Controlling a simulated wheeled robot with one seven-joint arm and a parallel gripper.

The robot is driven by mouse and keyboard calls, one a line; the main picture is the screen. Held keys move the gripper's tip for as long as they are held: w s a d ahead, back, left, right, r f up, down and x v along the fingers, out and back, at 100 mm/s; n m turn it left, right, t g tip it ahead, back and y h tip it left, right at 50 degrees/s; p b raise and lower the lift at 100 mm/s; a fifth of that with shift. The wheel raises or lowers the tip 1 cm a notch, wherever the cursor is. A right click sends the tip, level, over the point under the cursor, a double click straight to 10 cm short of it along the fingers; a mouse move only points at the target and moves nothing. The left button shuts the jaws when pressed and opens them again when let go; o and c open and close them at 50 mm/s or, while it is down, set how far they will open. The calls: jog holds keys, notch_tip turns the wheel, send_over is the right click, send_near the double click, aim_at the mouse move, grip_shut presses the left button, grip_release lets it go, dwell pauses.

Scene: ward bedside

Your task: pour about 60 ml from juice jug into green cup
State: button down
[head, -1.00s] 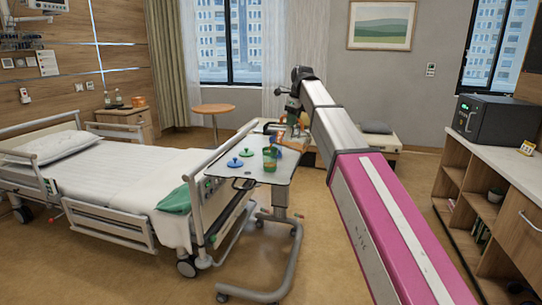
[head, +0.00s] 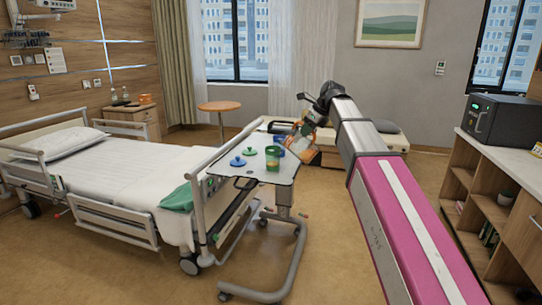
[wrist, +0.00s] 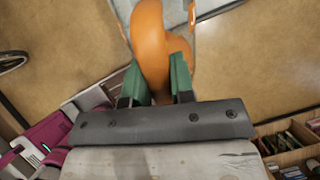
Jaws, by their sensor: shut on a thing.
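The green cup (head: 272,160) stands upright on the overbed table (head: 243,176) in the head view; its contents are too small to tell. The juice jug (head: 299,147), with orange parts, is just right of the cup, tilted, over the table's right edge. My gripper (wrist: 157,78) is shut on the jug's orange handle (wrist: 149,32), which sits between the green fingers in the wrist view. The jug's spout and the level inside cannot be made out. No stream of juice is visible.
A blue lid (head: 238,161) and a green lid (head: 250,151) lie left of the cup. A blue cup (head: 279,139) stands behind it. The bed (head: 110,185) borders the table on the left. Open floor (head: 345,230) lies to the right.

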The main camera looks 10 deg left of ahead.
jog(key=shift+s+d+f+t+y, duration=0.15)
jog(key=shift+d+f+y, duration=0.1)
jog(key=shift+f+y, duration=0.2)
jog(key=shift+d+f+t+y, duration=0.2)
jog(key=shift+f+y, duration=0.15)
jog(key=shift+f, duration=0.15)
dwell(1.3)
